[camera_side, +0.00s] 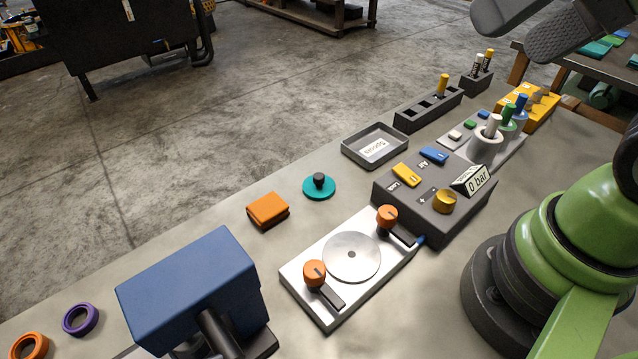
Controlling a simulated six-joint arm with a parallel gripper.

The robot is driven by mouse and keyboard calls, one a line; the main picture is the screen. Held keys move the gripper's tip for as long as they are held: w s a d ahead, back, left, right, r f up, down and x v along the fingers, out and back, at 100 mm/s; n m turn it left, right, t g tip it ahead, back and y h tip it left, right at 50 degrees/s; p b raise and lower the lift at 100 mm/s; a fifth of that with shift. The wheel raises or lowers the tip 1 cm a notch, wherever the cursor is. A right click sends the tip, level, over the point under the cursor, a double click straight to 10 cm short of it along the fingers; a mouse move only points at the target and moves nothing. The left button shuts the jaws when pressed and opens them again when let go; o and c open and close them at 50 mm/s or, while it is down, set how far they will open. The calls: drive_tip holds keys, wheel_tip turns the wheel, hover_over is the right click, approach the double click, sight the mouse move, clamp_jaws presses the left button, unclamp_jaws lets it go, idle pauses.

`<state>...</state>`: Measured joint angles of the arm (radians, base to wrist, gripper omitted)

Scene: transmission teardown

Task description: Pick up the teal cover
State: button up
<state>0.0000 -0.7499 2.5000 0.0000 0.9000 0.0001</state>
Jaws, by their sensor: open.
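The teal cover (313,192) is a flat round disc with a black knob standing up at its middle. It lies on the bench, between an orange block and a grey tray. My gripper (508,36) shows at the top right edge as two grey fingers, cut off by the frame. The fingers are apart with nothing seen between them. The gripper is high up and well away from the cover, which is fully in view.
An orange block (268,209) lies left of the cover and a grey tray (375,161) is to its upper right. A white plate (318,293) with orange-knobbed clamps and a grey pressure box (410,212) stand nearer. A blue block (190,285) stands at lower left.

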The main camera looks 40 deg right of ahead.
drive_tip(key=w+m+g, duration=0.1)
drive_tip(key=w+g, duration=0.1)
drive_tip(key=w, duration=0.6)
drive_tip(key=m+g+h, duration=0.2)
drive_tip(key=m+g, duration=0.1)
drive_tip(key=g, duration=0.2)
hover_over(319, 175)
wheel_tip(319, 175, down, 25)
drive_tip(key=shift+w, duration=0.1)
wheel_tip(319, 175, down, 6)
drive_tip(key=shift+r, duration=0.1)
drive_tip(key=c, duration=1)
